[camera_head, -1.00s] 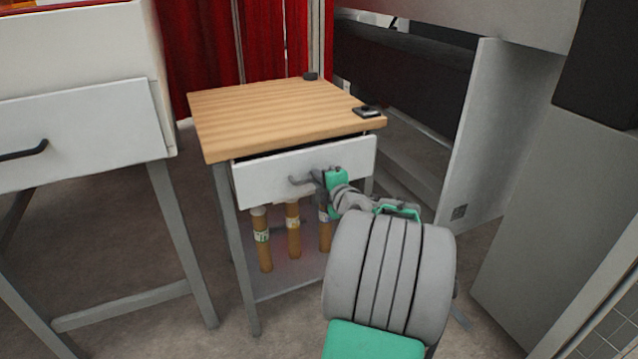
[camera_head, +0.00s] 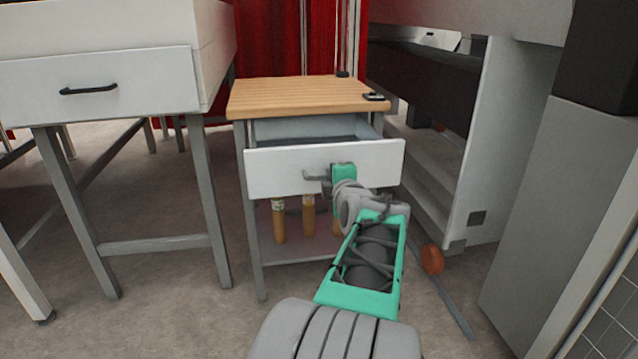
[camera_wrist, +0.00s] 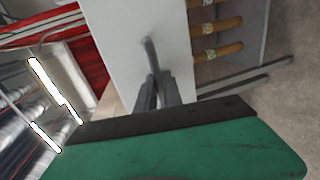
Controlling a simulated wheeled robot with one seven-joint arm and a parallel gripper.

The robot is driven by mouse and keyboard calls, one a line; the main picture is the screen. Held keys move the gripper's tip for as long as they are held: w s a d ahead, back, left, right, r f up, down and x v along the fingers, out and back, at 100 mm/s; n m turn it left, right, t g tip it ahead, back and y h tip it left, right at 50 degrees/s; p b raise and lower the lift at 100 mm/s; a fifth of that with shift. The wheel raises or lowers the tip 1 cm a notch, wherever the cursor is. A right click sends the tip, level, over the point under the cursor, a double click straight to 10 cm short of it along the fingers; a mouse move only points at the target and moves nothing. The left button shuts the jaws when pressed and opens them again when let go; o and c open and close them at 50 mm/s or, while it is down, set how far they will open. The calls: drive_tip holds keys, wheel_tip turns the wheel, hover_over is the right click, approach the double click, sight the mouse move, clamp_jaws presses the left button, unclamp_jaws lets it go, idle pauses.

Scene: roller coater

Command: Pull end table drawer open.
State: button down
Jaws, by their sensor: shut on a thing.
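The end table (camera_head: 300,92) has a wooden top and grey metal legs. Its white-fronted drawer (camera_head: 275,172) stands partly open, and the grey inside shows between the front and the top. My gripper (camera_head: 322,177) is at the middle of the drawer front, shut on the drawer's handle. In the wrist view the two dark fingers (camera_wrist: 156,92) are close together at the handle (camera_wrist: 150,50) against the white drawer front (camera_wrist: 125,40). The fingers and arm hide part of the handle and the front's lower right.
A white desk with a closed drawer (camera_head: 100,90) stands at the left. A grey cabinet (camera_head: 545,190) and machine panel stand at the right. Several brown tubes (camera_head: 308,215) stand on the table's lower shelf. Small dark items (camera_head: 373,96) lie on the top.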

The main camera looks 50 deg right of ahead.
drive_tip(key=shift+s, duration=0.35)
drive_tip(key=c, duration=1.8)
unclamp_jaws()
drive_tip(key=shift+o, duration=0.2)
drive_tip(key=shift+a, duration=0.1)
drive_tip(key=p+v, duration=0.1)
drive_tip(key=v, duration=0.6)
drive_tip(key=shift+s+a+p, duration=0.2)
drive_tip(key=shift+a+p, duration=0.1)
drive_tip(key=shift+p, duration=0.1)
